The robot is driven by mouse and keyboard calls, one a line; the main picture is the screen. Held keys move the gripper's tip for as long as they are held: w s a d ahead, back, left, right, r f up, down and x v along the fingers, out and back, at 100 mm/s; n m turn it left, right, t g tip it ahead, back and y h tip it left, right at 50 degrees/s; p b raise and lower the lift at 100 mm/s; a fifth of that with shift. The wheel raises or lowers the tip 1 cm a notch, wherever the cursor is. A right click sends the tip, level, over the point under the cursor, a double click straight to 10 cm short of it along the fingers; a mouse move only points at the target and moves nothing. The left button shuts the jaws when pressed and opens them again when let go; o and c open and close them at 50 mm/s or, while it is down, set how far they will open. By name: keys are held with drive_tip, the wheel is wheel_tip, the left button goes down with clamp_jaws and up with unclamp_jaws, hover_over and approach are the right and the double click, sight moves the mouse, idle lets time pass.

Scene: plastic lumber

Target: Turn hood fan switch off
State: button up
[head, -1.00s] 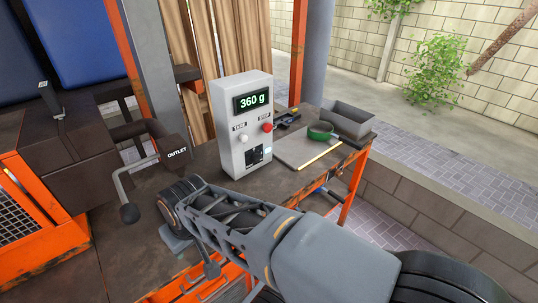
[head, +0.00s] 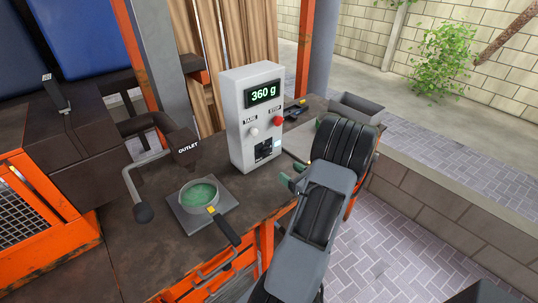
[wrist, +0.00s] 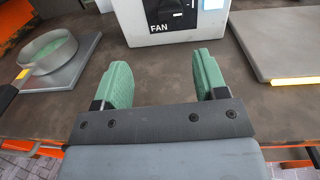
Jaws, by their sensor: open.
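The grey control box (head: 244,120) stands upright on the bench, with a lit "360 g" display. Its dark fan switch (head: 264,153) is low on the front face. In the wrist view the switch (wrist: 176,12) is at the top, cut by the frame edge, beside the "FAN" label (wrist: 159,28); its position is unclear. My gripper (wrist: 163,75) is open and empty, its two green fingers apart, short of the box and below the switch in the picture. In the head view my gripper (head: 291,178) is partly hidden by my arm, at the box's right front.
A pan of green material (head: 200,200) sits on a scale plate (head: 181,217) at left, below the black outlet arm (head: 185,147). A white knob (head: 253,132) and red stop button (head: 277,121) are on the box. A flat grey board (wrist: 285,45) lies at right. Bare bench separates gripper and box.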

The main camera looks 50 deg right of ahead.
sight(269, 154)
drive_tip(key=shift+d+f+m+h, duration=0.1)
drive_tip(key=shift+d+m+h, duration=0.2)
drive_tip(key=shift+d+m, duration=0.15)
drive_tip(key=w, duration=0.4)
drive_tip(key=w+d+p, duration=0.1)
drive_tip(key=w, duration=0.3)
drive_tip(key=w+p, duration=0.1)
drive_tip(key=w, duration=0.3)
drive_tip(key=shift+w+d, duration=0.3)
drive_tip(key=shift+w, duration=0.1)
drive_tip(key=shift+f, duration=0.1)
drive_tip(key=c, duration=0.9)
